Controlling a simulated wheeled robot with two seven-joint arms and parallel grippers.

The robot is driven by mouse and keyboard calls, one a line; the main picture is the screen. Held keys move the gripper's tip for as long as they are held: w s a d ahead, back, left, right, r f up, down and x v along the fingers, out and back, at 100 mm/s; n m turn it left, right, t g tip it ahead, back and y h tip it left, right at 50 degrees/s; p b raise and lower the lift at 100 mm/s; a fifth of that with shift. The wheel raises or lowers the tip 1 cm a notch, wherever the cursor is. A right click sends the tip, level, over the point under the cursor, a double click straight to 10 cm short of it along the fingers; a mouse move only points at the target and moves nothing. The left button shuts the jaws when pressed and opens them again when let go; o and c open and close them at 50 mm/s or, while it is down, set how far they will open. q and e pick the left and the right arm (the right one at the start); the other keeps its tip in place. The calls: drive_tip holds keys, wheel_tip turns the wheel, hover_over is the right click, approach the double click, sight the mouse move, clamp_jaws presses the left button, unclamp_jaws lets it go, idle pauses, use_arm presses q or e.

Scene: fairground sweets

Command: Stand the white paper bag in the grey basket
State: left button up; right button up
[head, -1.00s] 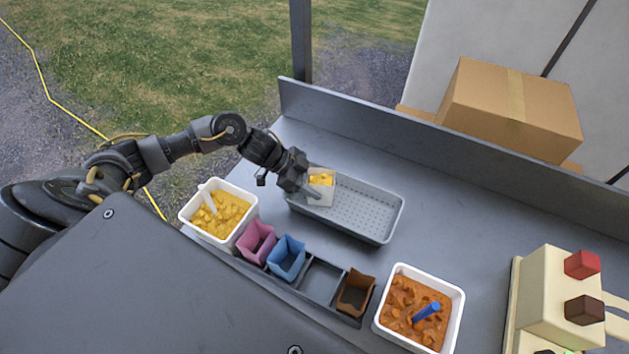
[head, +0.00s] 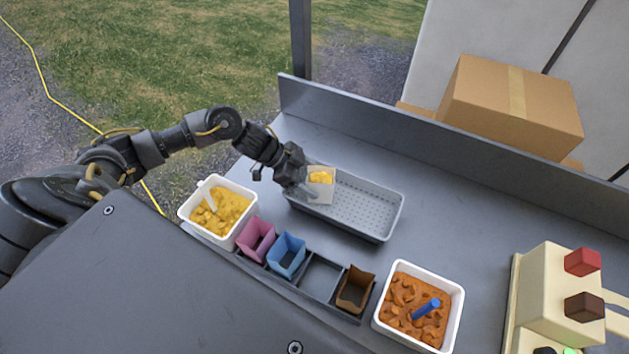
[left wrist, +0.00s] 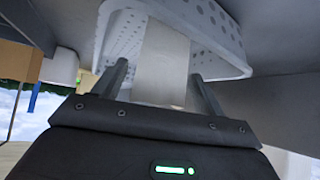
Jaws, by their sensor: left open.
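The white paper bag (head: 320,190), with yellow sweets at its top, stands upright in the left end of the grey basket (head: 372,217). In the left wrist view the bag (left wrist: 162,65) is between the two fingers of my left gripper, with the perforated basket (left wrist: 222,35) behind it. My left gripper (head: 312,187) is open around the bag, with a finger on either side; a gap shows at least on one side. Part of the bag is hidden by the gripper in the head view. My right gripper is not in view.
A white tub of yellow sweets (head: 222,230) stands left of the basket. A rack in front holds pink (head: 256,240), blue (head: 287,257) and brown (head: 355,290) bags. A tub of orange sweets (head: 452,318) and a cream machine (head: 550,290) stand right. The counter behind the basket is clear.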

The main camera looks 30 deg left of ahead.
use_arm(q)
drive_tip(key=b+v, duration=0.2)
drive_tip(key=v, duration=0.8)
drive_tip(key=shift+a+r, duration=0.25)
drive_tip(key=shift+s+r, duration=0.1)
